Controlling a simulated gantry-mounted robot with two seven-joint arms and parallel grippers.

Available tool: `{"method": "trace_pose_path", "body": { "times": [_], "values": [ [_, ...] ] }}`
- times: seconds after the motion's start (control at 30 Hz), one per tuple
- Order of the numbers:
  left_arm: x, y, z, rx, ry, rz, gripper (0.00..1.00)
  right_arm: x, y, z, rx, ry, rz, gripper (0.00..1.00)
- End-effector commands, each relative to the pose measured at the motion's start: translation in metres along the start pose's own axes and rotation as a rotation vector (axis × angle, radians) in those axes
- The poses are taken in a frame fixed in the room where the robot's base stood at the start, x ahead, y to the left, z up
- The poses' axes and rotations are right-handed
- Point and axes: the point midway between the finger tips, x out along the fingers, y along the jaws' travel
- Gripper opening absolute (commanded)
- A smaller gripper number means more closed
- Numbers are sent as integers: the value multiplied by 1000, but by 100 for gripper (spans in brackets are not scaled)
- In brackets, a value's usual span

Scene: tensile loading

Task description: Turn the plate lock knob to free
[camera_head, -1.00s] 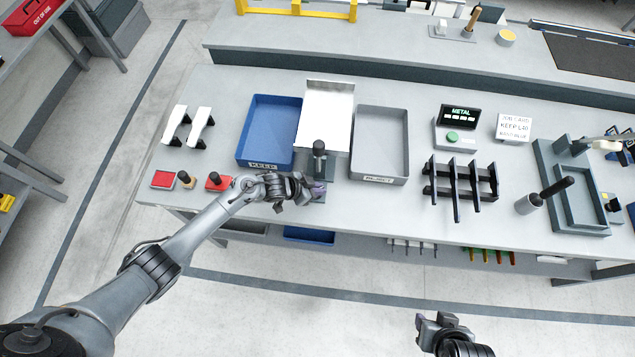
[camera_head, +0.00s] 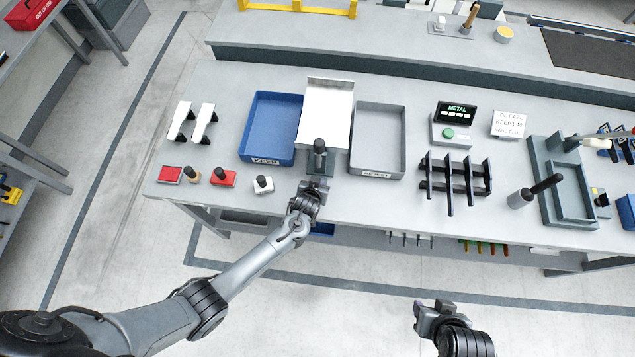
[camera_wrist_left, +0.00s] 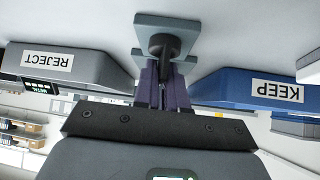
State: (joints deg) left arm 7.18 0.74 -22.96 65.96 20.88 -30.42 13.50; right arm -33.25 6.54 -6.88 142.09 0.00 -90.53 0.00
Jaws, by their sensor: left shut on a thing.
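A shiny metal plate (camera_head: 327,112) slopes up between the two trays, with a dark upright post (camera_head: 319,147) at its front. My left gripper (camera_head: 312,187) is at the table's front edge, just below that post. In the left wrist view its purple fingers (camera_wrist_left: 162,85) are shut on a dark rounded knob (camera_wrist_left: 164,45) in front of a grey bracket (camera_wrist_left: 167,20). The fingers hide part of the knob, and its turn position cannot be read. My right gripper (camera_head: 428,312) hangs in front of the table, clear of everything; its finger gap is unclear.
The blue KEEP tray (camera_head: 252,160) is left of the plate and the grey REJECT tray (camera_head: 402,150) right. A red block (camera_head: 223,178) and a white block with a black knob (camera_head: 263,185) sit left of my gripper. A black rack (camera_head: 455,178) stands farther right.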

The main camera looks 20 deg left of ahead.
Motion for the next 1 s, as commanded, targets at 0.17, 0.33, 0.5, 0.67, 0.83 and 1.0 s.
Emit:
{"method": "trace_pose_path", "body": {
  "times": [0.17,0.33,0.5,0.67,0.83,1.0],
  "values": [
    [1,0,4,-58,-6,-59,0,2,0,1,-1,0,1,43],
    [2,-1,4,-87,-7,-91,0,2,1,1,-6,-1,4,43],
    [2,-2,4,-98,-6,-103,0,2,2,1,-10,-2,8,43],
    [2,-2,4,-99,-6,-104,0,2,2,1,-10,-2,8,43],
    [2,-2,5,-99,-7,-104,0,2,2,1,-9,-1,7,43],
    [2,-2,5,-98,-8,-103,32,2,2,1,-6,-1,5,43]
  ]
}}
